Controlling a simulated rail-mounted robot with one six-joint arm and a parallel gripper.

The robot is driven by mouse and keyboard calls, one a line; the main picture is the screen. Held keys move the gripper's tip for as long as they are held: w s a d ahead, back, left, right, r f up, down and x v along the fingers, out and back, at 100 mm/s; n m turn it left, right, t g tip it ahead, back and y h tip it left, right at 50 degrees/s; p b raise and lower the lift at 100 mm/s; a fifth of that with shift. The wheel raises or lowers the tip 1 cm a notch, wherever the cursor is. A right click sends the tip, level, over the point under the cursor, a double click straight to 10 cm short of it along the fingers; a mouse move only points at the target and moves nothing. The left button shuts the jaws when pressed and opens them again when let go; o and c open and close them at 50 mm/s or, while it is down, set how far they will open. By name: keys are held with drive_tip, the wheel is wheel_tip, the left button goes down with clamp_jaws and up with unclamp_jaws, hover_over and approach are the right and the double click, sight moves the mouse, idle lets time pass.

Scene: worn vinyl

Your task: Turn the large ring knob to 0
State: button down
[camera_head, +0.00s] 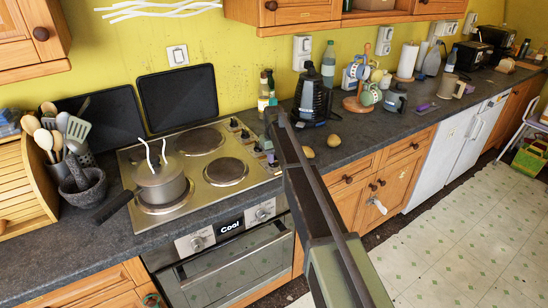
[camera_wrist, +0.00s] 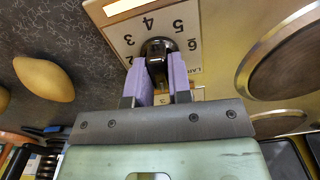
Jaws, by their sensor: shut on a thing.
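The large ring knob (camera_wrist: 158,47) is black and sits on a white dial plate (camera_wrist: 118,35) with printed numbers. The figures 4, 5 and 6 can be read around its far side, with "LAR" at the plate's edge. My gripper (camera_wrist: 160,72) has its two purple fingers on either side of the knob, shut on it. The knob's pointer and the 0 mark cannot be made out, and the fingers hide the near part of the dial.
The steel hob (camera_head: 128,158) carries a lidded pot (camera_head: 160,186) at its front left. A hob ring (camera_wrist: 285,58) lies right of the knob in the wrist view. Potatoes (camera_head: 307,153) lie on the dark worktop (camera_head: 350,140) beside the hob. The oven (camera_head: 228,272) is below.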

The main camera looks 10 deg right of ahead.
drive_tip(key=shift+n, duration=0.6)
drive_tip(key=c, duration=1)
unclamp_jaws()
drive_tip(key=shift+c, duration=0.2)
wheel_tip(320, 180, up, 11)
drive_tip(key=p, duration=1)
drive_tip(key=shift+p, duration=0.4)
drive_tip(key=shift+f, duration=0.1)
drive_tip(key=s+f+m+b, duration=0.1)
drive_tip(key=s+m, duration=0.3)
drive_tip(key=s, duration=3.5)
drive_tip(key=shift+s+f+b, duration=0.25)
drive_tip(key=shift+f+b, duration=0.15)
